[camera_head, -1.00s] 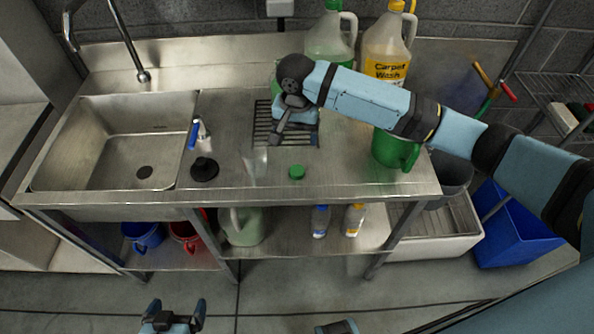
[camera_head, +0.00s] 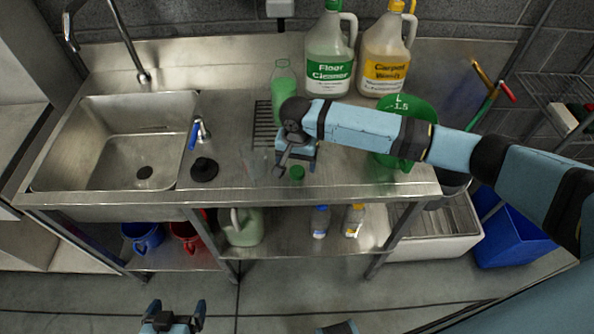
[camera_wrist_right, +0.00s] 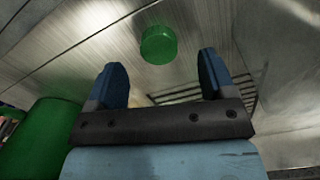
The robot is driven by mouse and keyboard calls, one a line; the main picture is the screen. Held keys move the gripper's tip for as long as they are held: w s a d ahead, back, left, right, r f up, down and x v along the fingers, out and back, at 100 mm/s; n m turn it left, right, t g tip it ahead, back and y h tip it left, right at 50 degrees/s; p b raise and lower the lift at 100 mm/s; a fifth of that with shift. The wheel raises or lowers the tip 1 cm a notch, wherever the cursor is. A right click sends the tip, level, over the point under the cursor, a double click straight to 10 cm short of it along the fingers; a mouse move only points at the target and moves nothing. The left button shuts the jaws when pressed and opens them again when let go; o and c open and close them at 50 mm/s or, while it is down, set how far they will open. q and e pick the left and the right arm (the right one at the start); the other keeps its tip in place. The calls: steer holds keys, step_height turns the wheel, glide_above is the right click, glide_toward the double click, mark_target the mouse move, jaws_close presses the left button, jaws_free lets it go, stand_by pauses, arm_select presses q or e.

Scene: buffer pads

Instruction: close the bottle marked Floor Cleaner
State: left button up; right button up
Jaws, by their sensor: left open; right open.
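A large jug with a green "Floor Cleaner" label (camera_head: 328,70) stands upright at the back of the steel counter; its green top is at the picture's upper edge. A smaller clear bottle with green liquid (camera_head: 283,84) stands left of it, partly behind my right arm; I cannot read a label on it. A loose green cap (camera_head: 297,173) lies on the counter near the front; it also shows in the right wrist view (camera_wrist_right: 158,45). My right gripper (camera_head: 294,162) is open and empty just above the cap. My left gripper (camera_head: 176,308) is open and empty, low in front.
A Carpet Wash jug (camera_head: 385,60) stands at the back right. A green measuring jug (camera_head: 410,112) is under my right forearm. A black disc (camera_head: 204,170), a clear object (camera_head: 256,168) and a sink (camera_head: 115,140) are left. A drain grate (camera_head: 264,125) lies behind the gripper.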

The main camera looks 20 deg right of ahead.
mark_target(297, 171)
step_height(297, 171, down, 3)
steer(key=shift+s+f, duration=0.1)
steer(key=shift+f, duration=0.05)
steer(key=c, duration=1)
